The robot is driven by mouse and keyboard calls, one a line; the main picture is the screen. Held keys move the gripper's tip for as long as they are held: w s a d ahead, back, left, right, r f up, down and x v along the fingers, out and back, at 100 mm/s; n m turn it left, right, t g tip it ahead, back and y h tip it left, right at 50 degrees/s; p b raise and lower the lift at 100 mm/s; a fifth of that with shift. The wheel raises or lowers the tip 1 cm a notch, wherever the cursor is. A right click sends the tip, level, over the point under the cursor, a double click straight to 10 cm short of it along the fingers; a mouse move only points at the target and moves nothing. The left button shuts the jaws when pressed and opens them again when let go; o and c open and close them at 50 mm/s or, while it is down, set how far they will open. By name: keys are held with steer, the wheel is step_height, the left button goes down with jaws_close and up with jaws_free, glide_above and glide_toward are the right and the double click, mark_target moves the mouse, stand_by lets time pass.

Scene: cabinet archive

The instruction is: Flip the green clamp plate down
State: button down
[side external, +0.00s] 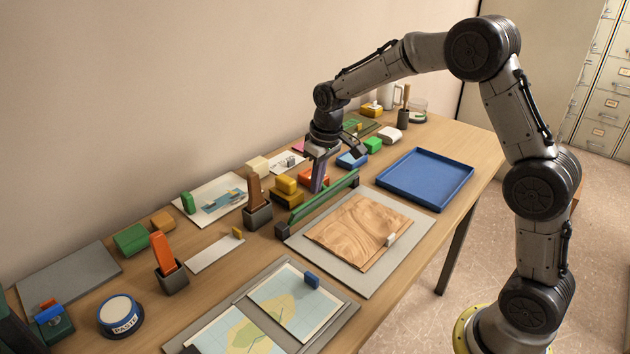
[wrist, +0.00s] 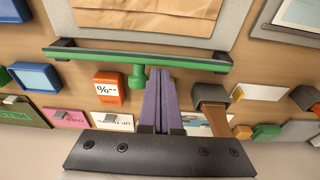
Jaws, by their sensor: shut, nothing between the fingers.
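The green clamp plate (side external: 322,200) is a long narrow bar that appears to stand upright along the back edge of a grey board (side external: 297,242). In the wrist view, the plate (wrist: 106,56) runs across the upper part, with a green knob (wrist: 137,78) on the side facing me. My gripper (side external: 317,189) is behind the plate, on the wall side. Its purple fingers (wrist: 159,74) are together and empty, just beside the knob. In the wrist view the tips reach close to the plate; I cannot tell whether they touch it.
A wood-grain sheet (side external: 350,228) with a small white block (side external: 391,240) lies on the board. An orange block (wrist: 108,89), a dark holder with a brown tool (side external: 256,200) and yellow blocks (side external: 286,184) stand near my gripper. A blue tray (side external: 468,178) is to the right.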

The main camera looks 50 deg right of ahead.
mark_target(331, 222)
steer(key=shift+s+t, duration=0.35)
steer(key=shift+t, duration=0.05)
steer(key=shift+s+f+t, duration=0.2)
steer(key=shift+s+t, duration=0.35)
steer(key=shift+t, duration=0.15)
steer(key=shift+s+f+t, duration=0.2)
steer(key=shift+s+t, duration=0.3)
steer(key=shift+t, duration=0.2)
steer(key=shift+s+f, duration=0.7)
steer(key=shift+s, duration=0.25)
steer(key=shift+s+f, duration=0.5)
steer(key=shift+f, duration=0.1)
steer(key=shift+s+f+t, duration=0.25)
steer(key=shift+f+t, duration=0.2)
steer(key=shift+t, duration=0.3)
steer(key=shift+s+f+t, duration=0.2)
steer(key=shift+f+t, duration=0.25)
steer(key=shift+t, duration=0.3)
steer(key=shift+f, duration=0.15)
steer(key=shift+s+f, duration=0.25)
steer(key=shift+f, duration=0.25)
steer(key=shift+r, duration=0.1)
